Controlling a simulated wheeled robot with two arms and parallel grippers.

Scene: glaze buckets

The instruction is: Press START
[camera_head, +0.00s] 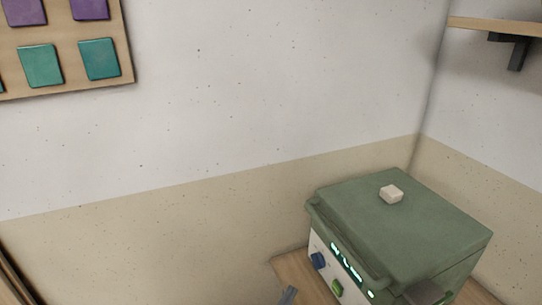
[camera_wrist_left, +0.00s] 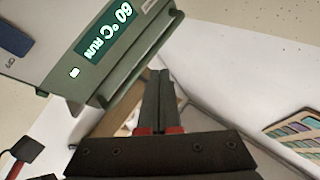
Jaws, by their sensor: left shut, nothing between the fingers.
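A green box-shaped machine (camera_head: 400,232) stands at the lower right in the head view. The green button does not show there. My left gripper (camera_wrist_left: 160,76) is shut and empty, its tips apart from the panel. In the head view only a grey bit of it (camera_head: 288,296) shows, left of the machine. My right gripper is not in view.
A small pale block (camera_head: 391,194) sits on the machine's lid. The machine stands on a wooden surface (camera_head: 295,270) near the wall corner. A board with colored tiles (camera_head: 66,58) hangs upper left, and a wooden shelf (camera_head: 497,26) upper right. Wall space between them is clear.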

